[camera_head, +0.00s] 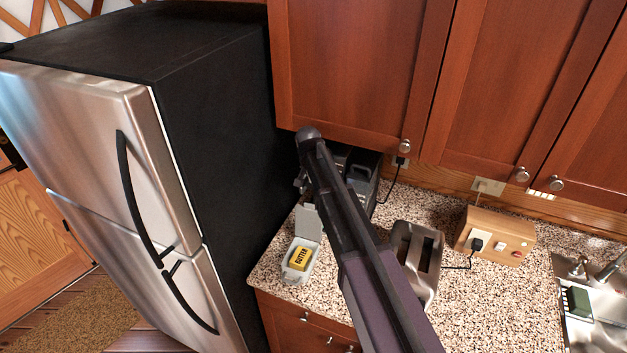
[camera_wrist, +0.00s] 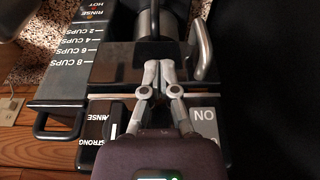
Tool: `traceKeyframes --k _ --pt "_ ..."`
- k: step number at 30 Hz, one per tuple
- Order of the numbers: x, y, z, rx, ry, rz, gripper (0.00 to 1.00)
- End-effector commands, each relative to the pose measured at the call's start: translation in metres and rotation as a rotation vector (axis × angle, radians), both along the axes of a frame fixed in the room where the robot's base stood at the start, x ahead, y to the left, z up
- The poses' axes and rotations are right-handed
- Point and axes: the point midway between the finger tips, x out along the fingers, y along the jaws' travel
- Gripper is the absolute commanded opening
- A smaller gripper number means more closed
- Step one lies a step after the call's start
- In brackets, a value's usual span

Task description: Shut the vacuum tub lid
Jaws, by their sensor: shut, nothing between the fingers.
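The vacuum tub (camera_head: 290,275) is a small pale grey box near the counter's front left edge, by the fridge. A yellow butter block (camera_head: 299,258) lies in it. Its grey lid (camera_head: 307,222) stands open, raised at the tub's back side. My gripper (camera_wrist: 158,68) is shut and empty in the wrist view, over the dark coffee maker. In the head view, my arm crosses the middle, and my gripper shows only partly at the arm's far end, behind the tub. The tub does not show in the wrist view.
The coffee maker (camera_head: 362,175) stands at the back under the wall cabinets (camera_head: 350,70). A toaster (camera_head: 417,258) is right of my arm, with a wooden box (camera_head: 497,236) beyond it. The fridge (camera_head: 215,130) rises left of the tub.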

Motion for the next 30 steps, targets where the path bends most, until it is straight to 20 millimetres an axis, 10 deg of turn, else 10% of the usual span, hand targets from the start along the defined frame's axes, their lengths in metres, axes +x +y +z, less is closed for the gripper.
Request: traceKeyframes --k 30 --pt "0.011 -0.005 -0.076 0.0 0.0 -0.001 0.0"
